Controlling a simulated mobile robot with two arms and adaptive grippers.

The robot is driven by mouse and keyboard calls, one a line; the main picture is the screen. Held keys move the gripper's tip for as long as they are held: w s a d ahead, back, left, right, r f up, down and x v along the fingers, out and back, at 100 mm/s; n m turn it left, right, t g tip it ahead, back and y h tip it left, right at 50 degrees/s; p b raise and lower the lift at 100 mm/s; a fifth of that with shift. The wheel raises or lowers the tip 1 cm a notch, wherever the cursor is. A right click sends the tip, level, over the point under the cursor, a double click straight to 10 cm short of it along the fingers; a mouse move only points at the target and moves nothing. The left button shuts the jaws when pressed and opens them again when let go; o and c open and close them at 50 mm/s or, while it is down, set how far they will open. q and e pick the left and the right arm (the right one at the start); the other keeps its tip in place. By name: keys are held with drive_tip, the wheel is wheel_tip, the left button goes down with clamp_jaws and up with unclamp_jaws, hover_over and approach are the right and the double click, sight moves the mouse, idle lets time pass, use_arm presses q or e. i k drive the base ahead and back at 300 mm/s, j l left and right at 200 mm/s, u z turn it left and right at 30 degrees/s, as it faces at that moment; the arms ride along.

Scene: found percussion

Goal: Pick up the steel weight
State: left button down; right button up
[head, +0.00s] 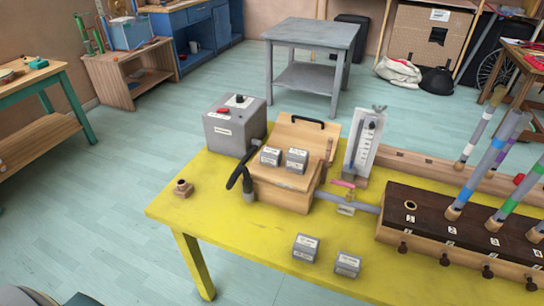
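Several small grey blocks with white labels look like metal weights; the labels are too small to read. Two of them (271,157) (295,160) sit side by side on the top of a wooden box (283,197). Two more stand apart on the yellow table (215,222), one block (305,248) in front of the box and another (347,265) to its right, nearer the front edge. I cannot tell which one is the steel weight. Neither of my grippers is in view.
A grey box with a red button (225,128) stands behind left of the wooden box. A gauge board (362,145) and a dark pipe chest (440,215) with upright tubes stand right. A small brown block (183,189) lies left. The table's front left is clear.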

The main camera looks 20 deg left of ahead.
sight(270, 155)
drive_tip(key=j+z, duration=0.25)
drive_tip(key=j, duration=0.2)
drive_tip(key=k+j+z, duration=0.15)
drive_tip(key=j+z, duration=0.15)
drive_tip(key=k+j+z, duration=0.1)
drive_tip(key=j+z, duration=0.15)
drive_tip(key=j, duration=0.3)
drive_tip(key=k+j+z, duration=0.25)
drive_tip(key=j, duration=0.15)
drive_tip(key=i, duration=0.05)
